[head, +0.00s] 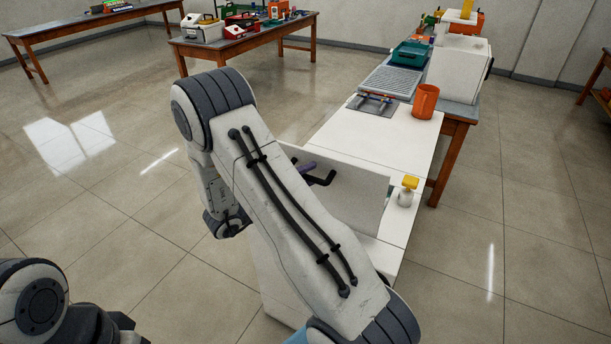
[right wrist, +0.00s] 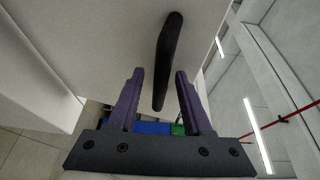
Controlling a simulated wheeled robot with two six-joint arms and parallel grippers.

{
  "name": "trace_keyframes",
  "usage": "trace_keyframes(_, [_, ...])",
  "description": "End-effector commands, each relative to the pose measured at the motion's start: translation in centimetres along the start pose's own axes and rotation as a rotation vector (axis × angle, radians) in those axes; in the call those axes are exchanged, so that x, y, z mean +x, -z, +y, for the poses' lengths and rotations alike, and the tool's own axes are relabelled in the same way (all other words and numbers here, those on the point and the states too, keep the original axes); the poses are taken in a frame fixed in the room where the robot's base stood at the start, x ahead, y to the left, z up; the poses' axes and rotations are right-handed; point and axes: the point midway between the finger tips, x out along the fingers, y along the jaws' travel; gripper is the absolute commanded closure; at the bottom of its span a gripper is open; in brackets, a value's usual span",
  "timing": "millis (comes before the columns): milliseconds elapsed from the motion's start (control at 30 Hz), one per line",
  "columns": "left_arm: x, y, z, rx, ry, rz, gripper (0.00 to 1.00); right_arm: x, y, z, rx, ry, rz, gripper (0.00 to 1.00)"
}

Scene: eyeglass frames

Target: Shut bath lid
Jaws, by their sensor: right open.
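The bath lid (head: 350,194) is a white panel standing up, tilted, on the white bath body (head: 275,268). A black bar handle (head: 325,179) is on the lid's face. My right gripper (head: 309,168) is mostly hidden by my right arm, with a purple finger showing by the handle. In the right wrist view, my right gripper (right wrist: 160,73) is open, its two purple fingers on either side of the black handle (right wrist: 167,45), with gaps visible. The lid (right wrist: 95,45) fills the upper left there. My left arm shows at the lower left, but its gripper does not.
A yellow-topped bottle (head: 407,192) stands just right of the lid. An orange cup (head: 425,101), a wire rack (head: 391,81), a green bin (head: 410,54) and a white box (head: 458,68) stand farther back. The floor left of the bath is clear.

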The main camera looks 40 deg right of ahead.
Motion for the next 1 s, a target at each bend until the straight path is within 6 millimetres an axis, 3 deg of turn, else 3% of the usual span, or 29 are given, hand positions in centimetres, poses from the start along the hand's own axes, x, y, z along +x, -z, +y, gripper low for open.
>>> trace_keyframes(33, [0.01, 0.0, 0.0, 0.0, 0.0, 0.0, 0.5, -0.02, -0.01, 0.0, 0.0, 0.0, 0.0, 0.5])
trace_keyframes(167, [0.01, 0.0, 0.0, 0.0, 0.0, 0.0, 0.5, -0.04, -0.01, -0.01, 0.0, 0.0, 0.0, 1.0])
trace_keyframes(1000, [0.01, 0.0, 0.0, 0.0, 0.0, 0.0, 0.5, -0.12, -0.04, 0.01, 0.0, -0.001, -0.001, 1.0])
